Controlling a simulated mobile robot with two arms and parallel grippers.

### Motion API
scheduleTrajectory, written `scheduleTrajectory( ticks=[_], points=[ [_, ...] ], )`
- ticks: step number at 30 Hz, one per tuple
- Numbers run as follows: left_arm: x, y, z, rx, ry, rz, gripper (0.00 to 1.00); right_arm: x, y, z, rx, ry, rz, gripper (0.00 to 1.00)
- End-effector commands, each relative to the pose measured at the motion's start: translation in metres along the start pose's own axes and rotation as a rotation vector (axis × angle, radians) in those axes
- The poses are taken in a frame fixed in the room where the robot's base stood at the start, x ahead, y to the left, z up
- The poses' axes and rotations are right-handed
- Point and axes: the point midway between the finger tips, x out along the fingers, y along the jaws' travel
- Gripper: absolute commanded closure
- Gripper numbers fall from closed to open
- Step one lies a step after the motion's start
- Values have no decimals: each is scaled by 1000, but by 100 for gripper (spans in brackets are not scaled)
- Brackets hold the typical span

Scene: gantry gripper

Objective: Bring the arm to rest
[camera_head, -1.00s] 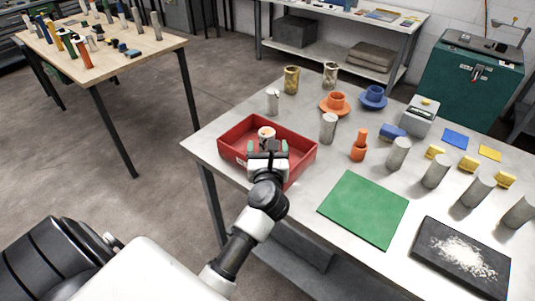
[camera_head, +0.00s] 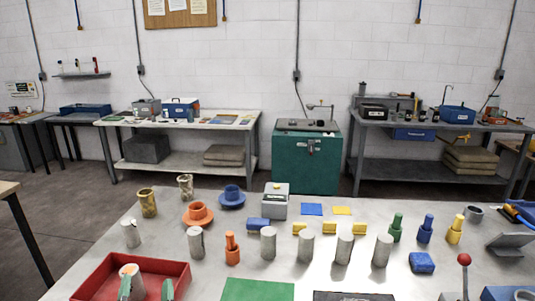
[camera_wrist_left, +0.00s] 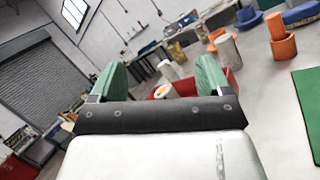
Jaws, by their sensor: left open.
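My left gripper (camera_head: 146,290) shows at the bottom left of the head view, with its two green fingertips apart and nothing held between them. It also shows in the left wrist view (camera_wrist_left: 160,78). Beyond the fingertips is the red tray (camera_head: 178,268), partly cut off by the bottom edge of the head view. A pale cylinder with an orange mark (camera_head: 131,272) stands in the tray; its lower part is hidden. In the left wrist view this cylinder (camera_wrist_left: 164,91) appears between the fingers but farther off. My right gripper is not in view.
Several grey cylinders (camera_head: 268,243) stand across the grey table (camera_head: 90,260). A green cabinet (camera_head: 306,160) stands behind.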

Motion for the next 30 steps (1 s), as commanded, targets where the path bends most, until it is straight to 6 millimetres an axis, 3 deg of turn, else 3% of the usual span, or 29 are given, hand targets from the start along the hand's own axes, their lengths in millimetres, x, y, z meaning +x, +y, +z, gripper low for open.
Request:
scheduleTrajectory(
  ticks=[3,6,10,13,21,30],
  points=[
    [-35,-30,38,410,-263,-204,22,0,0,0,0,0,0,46],
    [-73,-62,51,765,-468,-393,22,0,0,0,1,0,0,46],
    [-132,-95,37,1210,-705,-673,22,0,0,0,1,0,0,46],
    [-175,-104,12,1498,-849,-898,22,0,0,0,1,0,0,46],
    [-246,-78,-45,1917,-1040,-1383,22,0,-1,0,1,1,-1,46],
    [-295,-28,-82,2102,-1111,-1846,22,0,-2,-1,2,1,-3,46]
  ],
)
